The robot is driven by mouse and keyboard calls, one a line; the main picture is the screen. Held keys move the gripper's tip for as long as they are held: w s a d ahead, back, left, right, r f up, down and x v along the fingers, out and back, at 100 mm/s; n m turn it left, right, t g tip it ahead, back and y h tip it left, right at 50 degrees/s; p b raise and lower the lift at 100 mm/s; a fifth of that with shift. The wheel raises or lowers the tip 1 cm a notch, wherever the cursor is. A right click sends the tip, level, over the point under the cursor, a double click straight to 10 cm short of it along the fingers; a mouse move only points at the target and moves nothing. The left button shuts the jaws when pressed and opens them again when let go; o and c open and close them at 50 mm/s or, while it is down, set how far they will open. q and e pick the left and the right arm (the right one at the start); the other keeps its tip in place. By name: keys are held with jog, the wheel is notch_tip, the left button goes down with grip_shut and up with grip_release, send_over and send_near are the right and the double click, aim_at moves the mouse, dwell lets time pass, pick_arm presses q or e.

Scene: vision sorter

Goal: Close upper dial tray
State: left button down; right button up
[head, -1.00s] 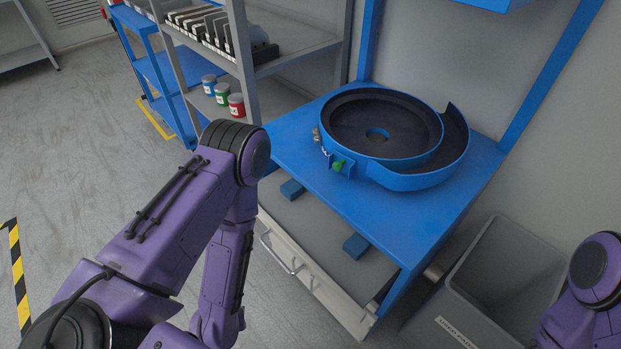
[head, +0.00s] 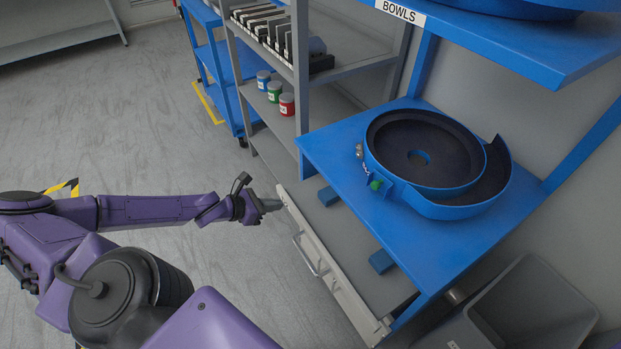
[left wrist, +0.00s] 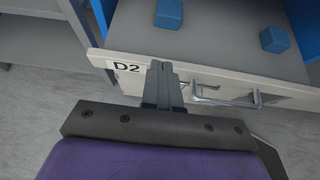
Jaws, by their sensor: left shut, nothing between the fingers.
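A pull-out tray with a pale front (head: 325,262) and grey top stands out from under the blue bench in the head view. A bar handle (head: 305,257) is on its front. In the left wrist view the tray front (left wrist: 130,82) carries a "D2" label, with the metal handle (left wrist: 228,97) to the right. My left gripper (head: 276,205) is shut and empty at the far left end of the tray front. In the left wrist view its fingertips (left wrist: 161,66) overlap the front's top edge, beside the label; I cannot tell whether they touch. My right gripper is out of view.
Two blue blocks (head: 328,196) (head: 381,261) show over the grey tray surface. A blue bowl feeder (head: 445,205) sits on the blue bench (head: 335,147). A grey bin (head: 535,310) is at lower right, a grey shelf rack (head: 300,80) behind. Open floor lies left.

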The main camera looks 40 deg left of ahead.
pick_arm(q)
jog(key=b, duration=1.1)
send_near(319, 195)
jog(key=f, duration=0.1)
jog(key=w+f, duration=0.1)
jog(key=f, duration=0.2)
jog(key=shift+w+d+f, duration=0.25)
jog(key=shift+w+d, duration=0.05)
jog(key=shift+d, duration=0.05)
jog(key=shift+w+d+r+b, duration=0.15)
jog(key=shift+w+d+b, duration=0.1)
jog(key=shift+w+b, duration=0.3)
jog(key=shift+w+d+r+b, duration=0.15)
jog(key=shift+w+d+b, duration=0.1)
jog(key=shift+w+b, duration=0.35)
jog(key=shift+w+d+r, duration=0.2)
jog(key=shift+w, duration=0.35)
jog(key=shift+r, duration=0.1)
